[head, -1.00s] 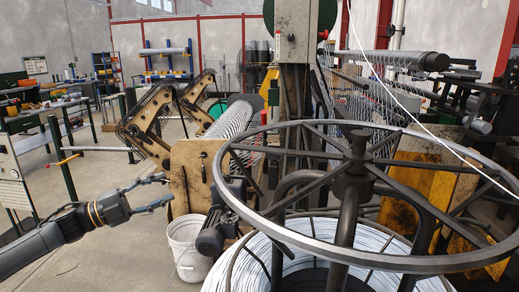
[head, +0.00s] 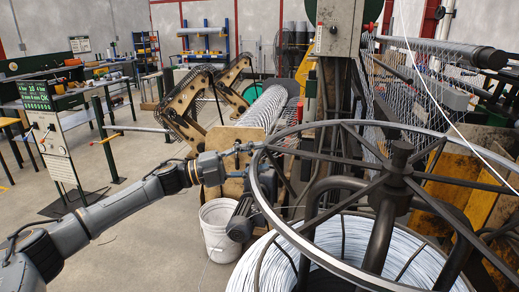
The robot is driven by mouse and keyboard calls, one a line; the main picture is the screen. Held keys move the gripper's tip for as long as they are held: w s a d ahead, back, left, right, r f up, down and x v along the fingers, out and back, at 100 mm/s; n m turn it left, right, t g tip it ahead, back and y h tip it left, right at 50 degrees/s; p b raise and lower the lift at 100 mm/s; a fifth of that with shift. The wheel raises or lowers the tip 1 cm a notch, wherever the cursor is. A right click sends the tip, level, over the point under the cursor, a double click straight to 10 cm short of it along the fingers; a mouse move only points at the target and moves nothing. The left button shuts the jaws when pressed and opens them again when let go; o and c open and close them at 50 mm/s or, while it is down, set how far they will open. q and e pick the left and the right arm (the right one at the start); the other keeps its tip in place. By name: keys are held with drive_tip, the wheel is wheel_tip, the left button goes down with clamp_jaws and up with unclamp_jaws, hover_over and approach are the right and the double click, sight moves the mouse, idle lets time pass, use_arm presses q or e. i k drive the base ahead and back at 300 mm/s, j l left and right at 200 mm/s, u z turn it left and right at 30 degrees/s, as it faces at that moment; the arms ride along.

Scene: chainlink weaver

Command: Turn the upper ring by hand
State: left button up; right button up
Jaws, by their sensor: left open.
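The upper ring (head: 397,178) is a large dark grey spoked wheel on a central post, at the right in the head view. It lies flat above a coil of pale wire (head: 340,235). My left arm reaches in from the lower left. My left gripper (head: 248,152) is open at the ring's left rim, with its fingers pointing right. I cannot tell whether the fingers touch the rim or straddle it. My right gripper is not in view.
A white bucket (head: 219,229) stands on the floor below my left gripper. A dark motor (head: 244,219) sits beside it. The weaving machine with its mesh roll (head: 264,107) is behind. A green control panel (head: 36,95) stands at the left. The floor between is mostly clear.

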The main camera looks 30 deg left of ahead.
sight(398, 171)
drive_tip(key=k+l+u, duration=0.2)
drive_tip(key=k+u, duration=0.2)
drive_tip(key=k, duration=0.2)
drive_tip(key=k+l, duration=0.15)
drive_tip(key=l, duration=0.15)
drive_tip(key=k+l, duration=0.2)
drive_tip(key=l, duration=0.1)
